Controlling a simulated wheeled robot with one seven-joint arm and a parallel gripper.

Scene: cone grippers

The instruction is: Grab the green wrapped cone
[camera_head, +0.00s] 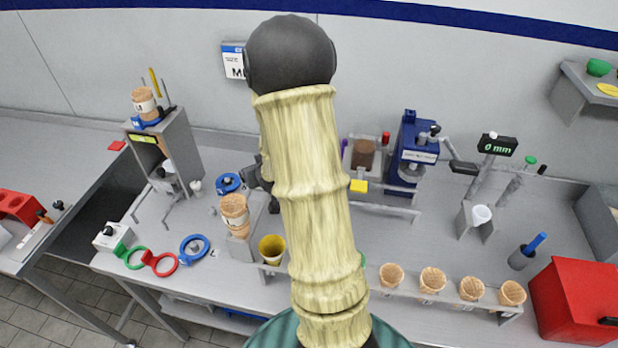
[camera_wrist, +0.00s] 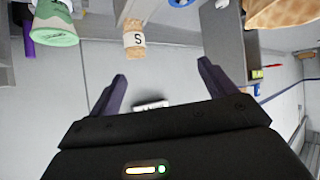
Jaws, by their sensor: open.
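A pale green and white tapered thing (camera_wrist: 55,28), which looks like the green wrapped cone, shows at the upper left of the wrist view, cut off by the top edge. In the head view only a sliver of green (camera_head: 362,259) shows at the rack beside my arm; the rest is hidden. My gripper (camera_wrist: 162,78) is open, with nothing between its fingers, apart from the green thing. In the head view a dark part of my gripper (camera_head: 257,175) shows left of my arm, above the bench; its fingertips are not clear there.
Plain cones (camera_head: 432,280) stand in a front rack, with a yellow cone (camera_head: 272,249) left of my arm. A cone stack labelled S (camera_wrist: 134,40) is near my gripper. A blue machine (camera_head: 412,150) and red box (camera_head: 575,300) stand right.

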